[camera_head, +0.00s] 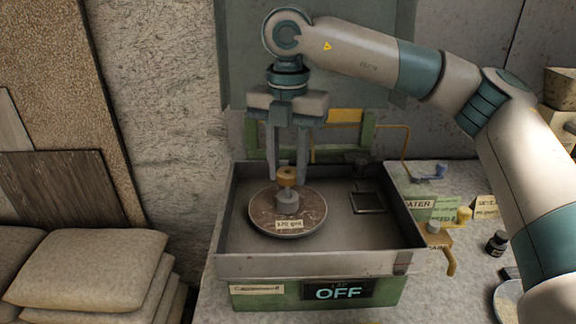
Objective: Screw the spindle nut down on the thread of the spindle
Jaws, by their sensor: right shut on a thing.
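The brass-coloured spindle nut (287,176) is at the middle of the machine, between the two fingers of my right gripper (287,179). The gripper points straight down from above and is shut on the nut. Directly below the nut is a grey cylindrical hub (288,204) at the centre of a round disc (262,214) with a small label. The spindle's thread is hidden, and I cannot tell how far down the nut sits on it. My left gripper is not in view.
A metal tray (330,264) with raised walls surrounds the disc; its green base has a display (338,292) reading OFF. Brass-handled fittings (440,238), labels and a dark jar (497,243) stand on the bench at right. Stacked sacks (92,268) lie at left.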

